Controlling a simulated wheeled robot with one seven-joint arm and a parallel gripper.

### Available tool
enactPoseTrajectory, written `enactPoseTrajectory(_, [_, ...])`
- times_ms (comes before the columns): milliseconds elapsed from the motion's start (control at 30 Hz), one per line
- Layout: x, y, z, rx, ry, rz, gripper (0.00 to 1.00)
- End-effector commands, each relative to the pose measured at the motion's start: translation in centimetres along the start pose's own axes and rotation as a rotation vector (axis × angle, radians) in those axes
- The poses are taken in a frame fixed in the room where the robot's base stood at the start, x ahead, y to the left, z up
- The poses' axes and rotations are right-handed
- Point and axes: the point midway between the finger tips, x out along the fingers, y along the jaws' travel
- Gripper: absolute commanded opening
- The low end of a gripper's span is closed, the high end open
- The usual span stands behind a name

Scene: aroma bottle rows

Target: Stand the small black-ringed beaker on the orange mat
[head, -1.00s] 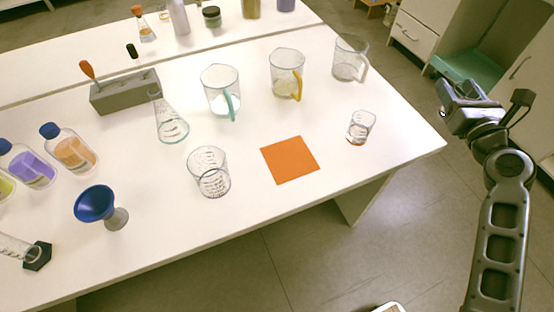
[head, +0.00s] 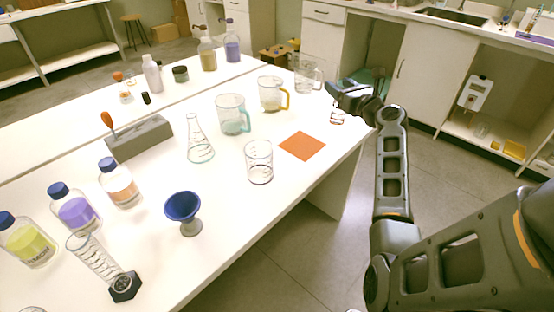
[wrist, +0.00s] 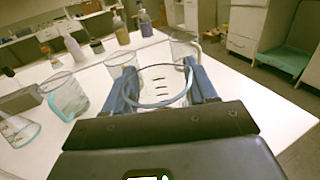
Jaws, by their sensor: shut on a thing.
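A small clear beaker (head: 338,114) with dark markings is between the fingers of my gripper (head: 345,97), near the right end of the table. In the wrist view the gripper (wrist: 162,88) is shut on this beaker (wrist: 163,100), one finger on each side and its round rim facing the camera. The beaker's base is hidden in the wrist view, and I cannot tell whether it touches the table. The orange mat (head: 302,145) lies flat and bare, left of the beaker and nearer the front edge.
A larger beaker (head: 258,162) stands left of the mat. A teal-handled jug (head: 232,115), a yellow-handled jug (head: 271,94) and a clear jug (head: 305,77) stand behind. A flask (head: 199,142), a blue funnel (head: 183,210) and bottles stand further left.

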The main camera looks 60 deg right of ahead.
Motion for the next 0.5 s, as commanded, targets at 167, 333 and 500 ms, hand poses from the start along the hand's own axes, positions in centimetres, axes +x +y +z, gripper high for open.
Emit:
enactPoseTrajectory(167, [0.1,1.0,-0.9,0.002,0.001,-0.001,0.26])
enactPoseTrajectory(333, [0.4,4.3,-2.9,0.002,0.002,0.001,0.26])
enactPoseTrajectory(500, [0.7,7.6,-4.9,0.002,0.002,0.000,0.26])
